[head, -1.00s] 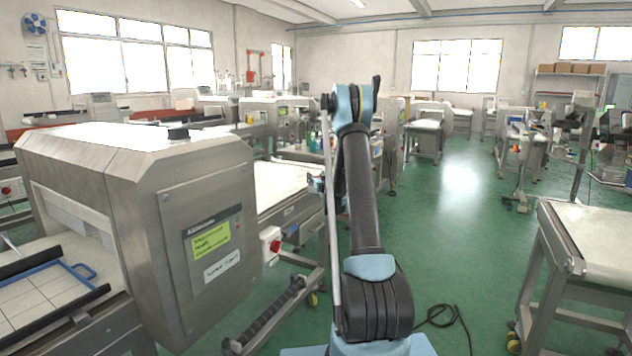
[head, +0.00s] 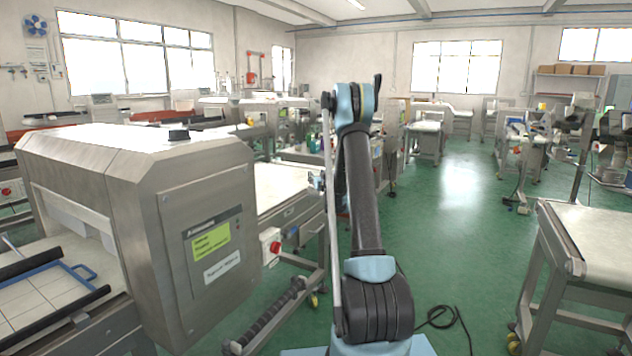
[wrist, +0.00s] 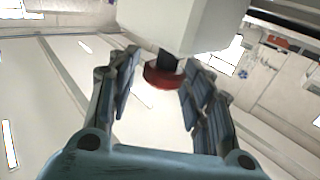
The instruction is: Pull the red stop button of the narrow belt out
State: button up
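In the wrist view a red stop button (wrist: 163,76) on a short dark stem sticks out of a white box (wrist: 185,24). My gripper (wrist: 160,68) is open, with one finger on each side of the button. A gap shows between the button and the left finger; the right finger is closer, and I cannot tell whether it touches. In the head view my arm reaches forward and the gripper is mostly hidden behind it. I cannot make out this button there.
A large steel metal detector (head: 135,215) stands at the near left, with another red button (head: 275,247) on a white box at its side. A pale belt table (head: 590,240) is at the right. Green floor (head: 455,230) is open between. A black cable (head: 440,318) lies on it.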

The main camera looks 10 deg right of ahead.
jog(key=shift+f, duration=0.1)
jog(key=s+d, duration=0.1)
jog(key=s, duration=1)
jog(key=shift+s+d, duration=0.35)
jog(key=shift+d, duration=0.05)
jog(key=s+a+r+n+g+y, duration=0.1)
jog(key=s+a+r+g, duration=0.2)
jog(key=s, duration=0.5)
jog(key=s+a+r+n+g+y, duration=0.1)
jog(key=s+a+g+y, duration=0.1)
jog(key=s+a, duration=0.5)
jog(key=s+a+r+n+g+y, duration=0.1)
jog(key=s+a+r+g, duration=0.15)
jog(key=s, duration=0.75)
jog(key=s+d+f+m+g+h, duration=0.1)
jog(key=s+d+f+g+h, duration=0.1)
jog(key=s, duration=1)
jog(key=s+d+f+m+g+h, duration=0.2)
jog(key=s+d+f, duration=0.3)
jog(key=s, duration=0.6)
jog(key=s+d+f+m+g+h, duration=0.1)
jog(key=s+d+f+g+h, duration=0.1)
jog(key=s, duration=1)
notch_tip(320, 180, down, 4)
jog(key=shift+s+d+r+m+g+h, duration=0.1)
jog(key=shift+s+d+m+g+h, duration=0.25)
jog(key=shift+d+g, duration=0.55)
